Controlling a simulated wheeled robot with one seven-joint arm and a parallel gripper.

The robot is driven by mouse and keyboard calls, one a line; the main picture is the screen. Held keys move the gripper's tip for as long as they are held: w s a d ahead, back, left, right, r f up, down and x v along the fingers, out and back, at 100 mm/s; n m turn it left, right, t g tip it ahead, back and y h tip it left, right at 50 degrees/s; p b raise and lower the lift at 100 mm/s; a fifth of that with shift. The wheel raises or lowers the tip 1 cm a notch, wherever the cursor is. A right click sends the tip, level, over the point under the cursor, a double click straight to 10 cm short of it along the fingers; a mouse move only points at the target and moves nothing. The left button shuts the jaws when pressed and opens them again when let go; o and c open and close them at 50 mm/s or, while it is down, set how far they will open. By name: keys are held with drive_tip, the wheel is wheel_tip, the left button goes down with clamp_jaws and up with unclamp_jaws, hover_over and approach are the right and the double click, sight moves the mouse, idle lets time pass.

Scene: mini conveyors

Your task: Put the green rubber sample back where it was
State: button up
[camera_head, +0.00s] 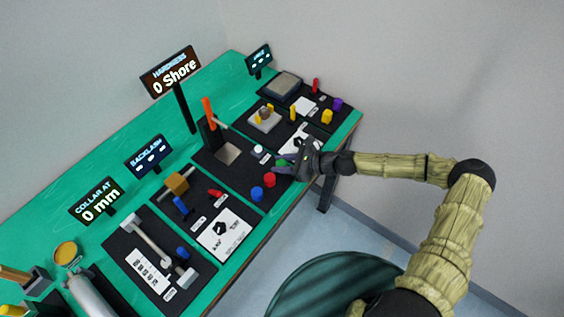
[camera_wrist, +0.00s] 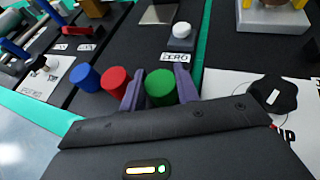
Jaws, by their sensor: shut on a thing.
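The green rubber sample (camera_wrist: 160,87) is a short cylinder between the two fingers of my gripper (camera_wrist: 160,92) in the wrist view. My gripper is shut on it. In the head view the sample (camera_head: 281,163) shows as a small green patch by my gripper (camera_head: 284,167), partly covered by the fingers. A red cylinder (camera_wrist: 115,80) and a blue cylinder (camera_wrist: 85,77) stand in a row to its left on the black mat (camera_wrist: 140,43). I cannot tell whether the green sample touches the mat. The hardness display (camera_head: 170,72) reads 0 Shore.
A white button (camera_wrist: 181,31) with a ZERO label stands beyond the sample. A black knob (camera_wrist: 273,92) on a white card is to the right of my gripper. The tester with an orange lever (camera_head: 209,118) stands behind on the same mat. Other stations line the green table (camera_head: 110,160).

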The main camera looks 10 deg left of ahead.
drive_tip(key=o, duration=0.7)
drive_tip(key=shift+o, duration=0.2)
drive_tip(key=shift+d, duration=0.1)
drive_tip(key=b+v, duration=0.2)
drive_tip(key=v, duration=1)
drive_tip(key=shift+b, duration=0.3)
drive_tip(key=shift+w, duration=0.15)
drive_tip(key=shift+s, duration=0.2)
